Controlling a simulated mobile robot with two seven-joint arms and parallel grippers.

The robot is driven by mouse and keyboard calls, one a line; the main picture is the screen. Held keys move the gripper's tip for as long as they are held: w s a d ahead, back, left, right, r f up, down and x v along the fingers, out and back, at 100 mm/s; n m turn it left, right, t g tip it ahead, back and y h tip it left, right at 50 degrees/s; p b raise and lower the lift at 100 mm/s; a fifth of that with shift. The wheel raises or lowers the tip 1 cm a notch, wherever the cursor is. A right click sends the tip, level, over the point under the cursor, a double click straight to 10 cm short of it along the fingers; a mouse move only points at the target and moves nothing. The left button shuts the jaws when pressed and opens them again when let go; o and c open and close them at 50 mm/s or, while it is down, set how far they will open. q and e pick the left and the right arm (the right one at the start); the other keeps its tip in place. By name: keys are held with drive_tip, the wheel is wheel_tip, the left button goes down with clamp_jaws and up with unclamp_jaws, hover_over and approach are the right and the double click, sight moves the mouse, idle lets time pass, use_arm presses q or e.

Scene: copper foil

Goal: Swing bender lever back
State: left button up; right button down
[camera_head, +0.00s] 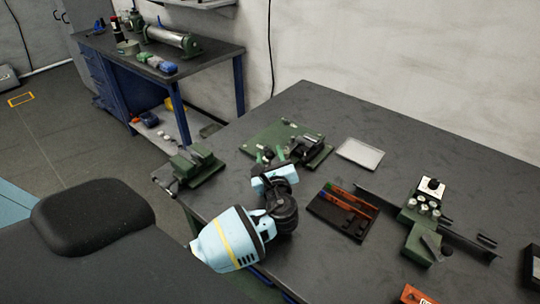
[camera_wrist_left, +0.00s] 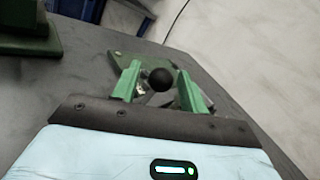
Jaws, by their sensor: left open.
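A green base plate (camera_head: 262,137) with a black mechanism (camera_head: 308,146) sits on the dark bench beyond my left gripper; it looks like the bender. In the left wrist view a black ball knob (camera_wrist_left: 161,79), apparently the lever's end, shows between my green fingers with a gap on each side. My left gripper (camera_head: 270,153) is open, its fingers reaching over the near part of the plate. The wrist hides some of the plate and most of the lever. I cannot tell whether the fingers touch the knob. My right gripper is not in view.
A green vise-like block (camera_head: 197,166) stands left at the bench edge. Right of my wrist are a dark tray (camera_head: 333,218) with orange-red tools, a pale sheet (camera_head: 360,154) and a green device with a dial (camera_head: 431,188). The bench (camera_head: 420,145) is clear at the back right.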

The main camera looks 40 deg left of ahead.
use_arm(q)
drive_tip(key=shift+w+a, duration=0.2)
clamp_jaws()
idle(0.4)
